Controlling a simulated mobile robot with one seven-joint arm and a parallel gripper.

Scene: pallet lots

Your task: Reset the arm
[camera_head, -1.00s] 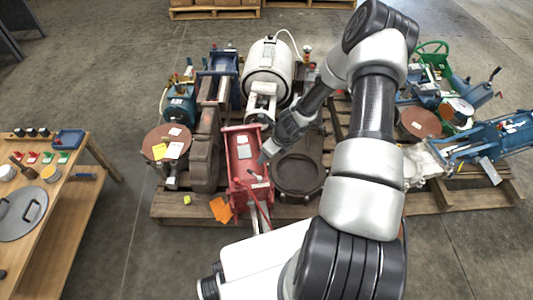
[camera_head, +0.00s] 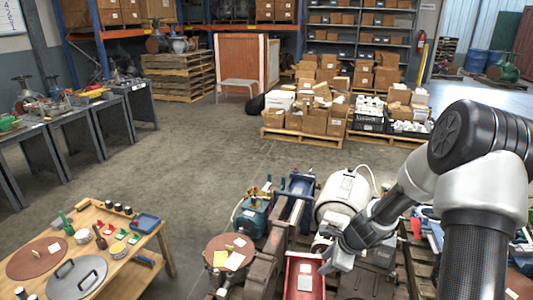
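My arm comes in from the right side of the head view and reaches left over a pallet load of machinery. My gripper (camera_head: 330,264) is at the end of the arm, close to a red metal machine part (camera_head: 302,272) and the white tank (camera_head: 345,195). Its fingers are small and partly merge with the parts behind, so I cannot tell if they are apart. I see nothing clearly held in it. I cannot tell whether it touches the red part.
A wooden table (camera_head: 150,250) with discs and small tools stands at lower left. Grey workbenches (camera_head: 75,125) line the left. Pallets of cardboard boxes (camera_head: 318,120) and shelving (camera_head: 365,35) stand behind. The concrete floor (camera_head: 200,150) between is clear.

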